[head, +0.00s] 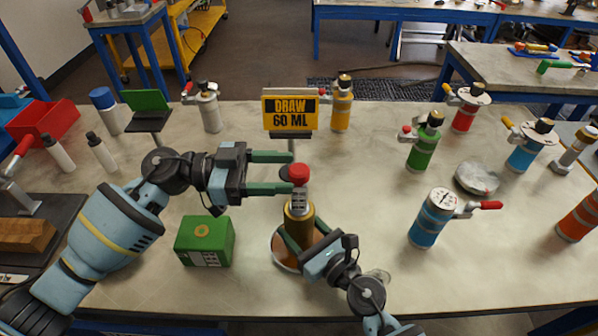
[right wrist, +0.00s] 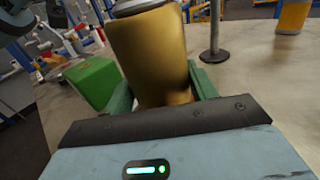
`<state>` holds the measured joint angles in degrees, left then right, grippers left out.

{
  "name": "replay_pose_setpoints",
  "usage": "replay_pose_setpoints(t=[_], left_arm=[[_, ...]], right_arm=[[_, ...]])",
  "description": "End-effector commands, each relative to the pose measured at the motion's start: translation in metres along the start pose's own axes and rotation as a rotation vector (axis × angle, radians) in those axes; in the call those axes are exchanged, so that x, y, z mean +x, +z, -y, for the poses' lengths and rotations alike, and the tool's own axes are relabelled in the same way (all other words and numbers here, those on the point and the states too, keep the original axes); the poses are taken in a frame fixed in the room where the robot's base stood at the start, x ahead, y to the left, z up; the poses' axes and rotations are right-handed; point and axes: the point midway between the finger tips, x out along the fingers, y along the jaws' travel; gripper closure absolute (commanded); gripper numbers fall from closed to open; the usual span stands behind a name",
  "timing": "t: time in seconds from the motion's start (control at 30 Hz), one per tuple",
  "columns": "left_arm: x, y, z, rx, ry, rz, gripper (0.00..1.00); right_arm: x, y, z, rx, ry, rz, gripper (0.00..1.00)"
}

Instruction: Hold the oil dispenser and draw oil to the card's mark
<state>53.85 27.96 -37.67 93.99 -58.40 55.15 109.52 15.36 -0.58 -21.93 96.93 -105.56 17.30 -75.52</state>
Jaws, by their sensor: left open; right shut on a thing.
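The oil dispenser (head: 299,214) is a gold cylinder with a grey scaled neck and a red knob (head: 294,173) on top, standing upright at the front middle of the table. My right gripper (head: 308,243) is shut on its gold body, which also fills the upper middle of the right wrist view (right wrist: 155,55). My left gripper (head: 286,172) is open, its green fingers reaching from the left to either side of the red knob; contact cannot be told. The yellow card (head: 290,112) on a stand behind reads "DRAW 60 ML". The scale marks are too small to read.
A green box (head: 204,241) stands left of the dispenser. A round brown dish (head: 285,251) lies by its base. A blue vessel with a gauge (head: 432,218) and a green vessel (head: 423,143) stand to the right. A grey disc (head: 477,178) lies beyond.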

Motion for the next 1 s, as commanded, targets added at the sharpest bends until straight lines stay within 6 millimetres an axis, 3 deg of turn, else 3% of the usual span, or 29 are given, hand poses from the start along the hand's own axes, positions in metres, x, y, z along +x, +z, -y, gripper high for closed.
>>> replay_pose_setpoints(t=[0.47, 0.57, 1.0], left_arm=[[-0.008, 0.001, 0.0, 0.0, -0.001, 0.002, 0.45], [-0.019, 0.001, 0.0, -0.002, -0.002, 0.002, 0.45], [-0.101, 0.001, 0.0, -0.001, -0.002, 0.003, 0.45]], right_arm=[[0.0, -0.001, -0.001, 0.0, 0.001, -0.002, 0.78], [0.0, -0.001, 0.0, 0.0, 0.001, -0.002, 0.78], [0.0, -0.001, -0.001, 0.0, 0.001, -0.001, 0.78]])
